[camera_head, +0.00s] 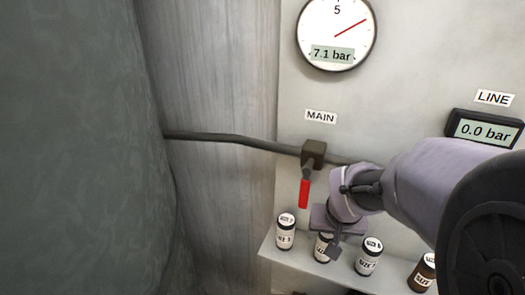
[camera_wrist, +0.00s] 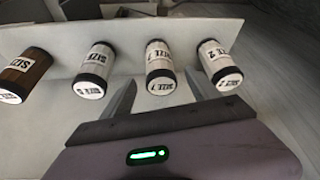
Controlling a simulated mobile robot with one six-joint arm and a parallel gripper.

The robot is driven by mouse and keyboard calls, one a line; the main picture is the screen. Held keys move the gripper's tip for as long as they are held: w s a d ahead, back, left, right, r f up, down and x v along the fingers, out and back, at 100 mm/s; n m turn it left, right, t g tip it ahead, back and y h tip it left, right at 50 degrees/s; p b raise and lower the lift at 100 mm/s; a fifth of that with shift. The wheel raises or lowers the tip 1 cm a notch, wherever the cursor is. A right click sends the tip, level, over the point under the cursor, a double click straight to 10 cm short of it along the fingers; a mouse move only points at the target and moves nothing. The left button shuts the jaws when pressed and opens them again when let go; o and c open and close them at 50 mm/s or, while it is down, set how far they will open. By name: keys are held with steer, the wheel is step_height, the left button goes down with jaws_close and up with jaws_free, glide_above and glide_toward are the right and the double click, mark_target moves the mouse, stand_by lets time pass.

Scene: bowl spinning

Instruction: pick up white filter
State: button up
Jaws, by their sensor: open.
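Three white filters with black ends stand on a shelf. In the head view they are the left one (camera_head: 285,232), the middle one (camera_head: 323,247), partly hidden behind my gripper (camera_head: 335,245), and the right one (camera_head: 369,257). In the wrist view they show as the right one (camera_wrist: 219,66), the middle one (camera_wrist: 160,68) and the left one (camera_wrist: 95,70), with "SIZE" labels. My gripper is open and empty. In the wrist view its fingers (camera_wrist: 161,92) point toward the middle filter, one to each side of its near end; contact cannot be told.
A brown filter (camera_head: 422,273) stands at the right of the shelf (camera_head: 318,268). A red valve handle (camera_head: 304,193) hangs below the pipe (camera_head: 235,140), close to my wrist. A round gauge (camera_head: 336,30) reads 7.1 bar; the LINE display (camera_head: 485,129) reads 0.0 bar.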

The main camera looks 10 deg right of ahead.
steer(key=x, duration=0.1)
steer(key=b+x, duration=0.1)
steer(key=x, duration=0.1)
steer(key=b+x, duration=0.1)
steer(key=x, duration=0.1)
steer(key=shift+s+a+f, duration=0.1)
steer(key=shift+s+f, duration=0.2)
steer(key=shift+f, duration=0.05)
steer(key=shift+w, duration=0.1)
steer(key=shift+r, duration=0.1)
steer(key=shift+c, duration=1.3)
jaws_close()
steer(key=shift+r+p, duration=0.85)
steer(key=shift+r, duration=1)
steer(key=s+d+r, duration=0.1)
steer(key=s+r, duration=0.2)
steer(key=s, duration=0.5)
steer(key=s+d+r+p, duration=0.1)
steer(key=s+r, duration=0.1)
steer(key=s, duration=0.6)
steer(key=shift+r, duration=0.4)
steer(key=shift+d, duration=0.1)
